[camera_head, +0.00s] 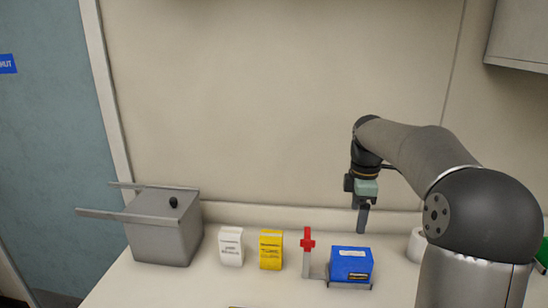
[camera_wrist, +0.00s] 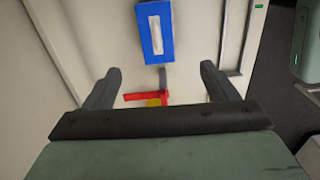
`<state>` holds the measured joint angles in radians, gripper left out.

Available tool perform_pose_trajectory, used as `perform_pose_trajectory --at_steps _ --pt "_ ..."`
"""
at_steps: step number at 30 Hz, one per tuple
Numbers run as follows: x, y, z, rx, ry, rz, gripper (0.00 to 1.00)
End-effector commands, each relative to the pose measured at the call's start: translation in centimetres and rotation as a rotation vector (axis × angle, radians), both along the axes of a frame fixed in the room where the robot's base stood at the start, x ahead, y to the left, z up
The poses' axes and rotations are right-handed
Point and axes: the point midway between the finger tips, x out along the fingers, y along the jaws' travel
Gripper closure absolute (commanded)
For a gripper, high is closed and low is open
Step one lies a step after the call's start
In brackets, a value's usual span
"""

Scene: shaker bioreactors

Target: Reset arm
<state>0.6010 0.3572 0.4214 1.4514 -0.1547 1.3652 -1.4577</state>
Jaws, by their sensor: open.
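My arm reaches in from the right in the head view. My gripper (camera_head: 362,217) hangs pointing down above the blue box (camera_head: 351,265), near the back of the counter. In the wrist view the two fingers of my gripper (camera_wrist: 160,83) are spread apart with nothing held between them. The blue box with a white top patch also shows in the wrist view (camera_wrist: 154,44), beyond the fingertips.
A grey metal box with long bars (camera_head: 165,235) stands at the left of the counter (camera_head: 240,290). A white packet (camera_head: 231,246) and a yellow packet (camera_head: 270,250) stand beside it. A white roll-like object (camera_head: 416,245) is partly hidden by my arm. A wall cabinet (camera_head: 520,35) hangs upper right.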

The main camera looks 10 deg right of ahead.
Motion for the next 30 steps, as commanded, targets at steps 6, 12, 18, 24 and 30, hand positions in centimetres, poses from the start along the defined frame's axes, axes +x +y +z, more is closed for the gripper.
perform_pose_trajectory --at_steps 6,12,18,24,30 --pt "-7.0 7.5 -1.4 -0.060 -0.010 -0.326 0.20" --pt "-18.2 12.7 -5.5 -0.045 -0.058 -0.824 0.20" --pt "-26.0 14.7 -9.6 0.022 -0.061 -1.173 0.20" --pt "-28.1 15.2 -11.0 0.044 -0.052 -1.281 0.20" --pt "-28.1 15.2 -10.9 0.043 -0.051 -1.282 0.20"
